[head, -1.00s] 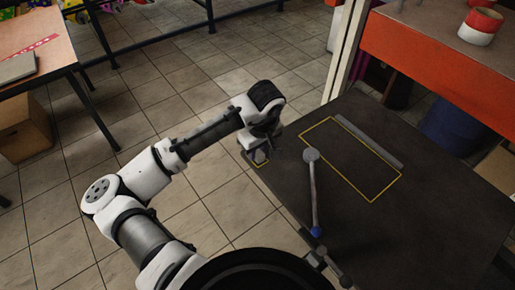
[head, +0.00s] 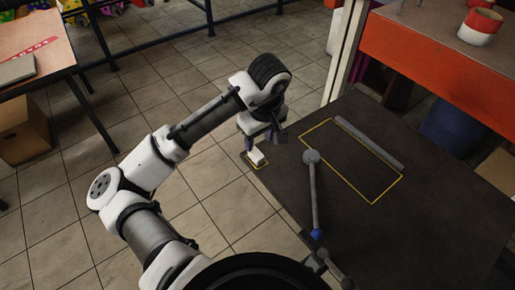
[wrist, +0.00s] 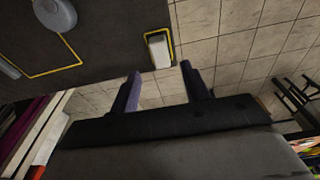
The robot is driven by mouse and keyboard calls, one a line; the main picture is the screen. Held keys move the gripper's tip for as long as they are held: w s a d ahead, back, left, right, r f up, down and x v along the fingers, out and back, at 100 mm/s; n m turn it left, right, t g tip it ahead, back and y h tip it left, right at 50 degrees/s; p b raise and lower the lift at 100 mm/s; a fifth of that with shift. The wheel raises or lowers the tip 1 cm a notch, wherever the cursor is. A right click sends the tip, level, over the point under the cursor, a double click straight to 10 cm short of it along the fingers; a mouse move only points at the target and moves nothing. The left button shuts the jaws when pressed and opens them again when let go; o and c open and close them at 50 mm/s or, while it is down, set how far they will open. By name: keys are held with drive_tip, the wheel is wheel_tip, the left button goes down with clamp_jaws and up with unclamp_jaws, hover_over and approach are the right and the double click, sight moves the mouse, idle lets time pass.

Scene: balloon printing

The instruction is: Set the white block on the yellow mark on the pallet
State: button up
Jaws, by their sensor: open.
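The white block (head: 257,157) lies inside the small yellow mark (head: 265,165) at the left corner of the dark pallet (head: 440,215). In the wrist view the white block (wrist: 159,52) sits within the yellow outline (wrist: 172,36), close to the pallet's edge. My gripper (head: 264,138) is above the block, raised clear of it. In the wrist view its two fingers (wrist: 160,90) are spread with nothing between them, and the block lies beyond their tips.
A larger yellow rectangle (head: 330,122) is marked on the pallet, with a grey bar (head: 370,143) along it. A grey lever with a round end (head: 311,157) and blue joint stands near the middle. An orange shelf (head: 420,55) is at the upper right.

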sight(261, 158)
drive_tip(key=shift+s+d+r, duration=0.15)
drive_tip(key=shift+s+r, duration=0.05)
drive_tip(key=shift+r, duration=1.15)
drive_tip(key=shift+s+d+r, duration=0.1)
drive_tip(key=shift+s+r, duration=0.05)
drive_tip(key=shift+r, duration=1.2)
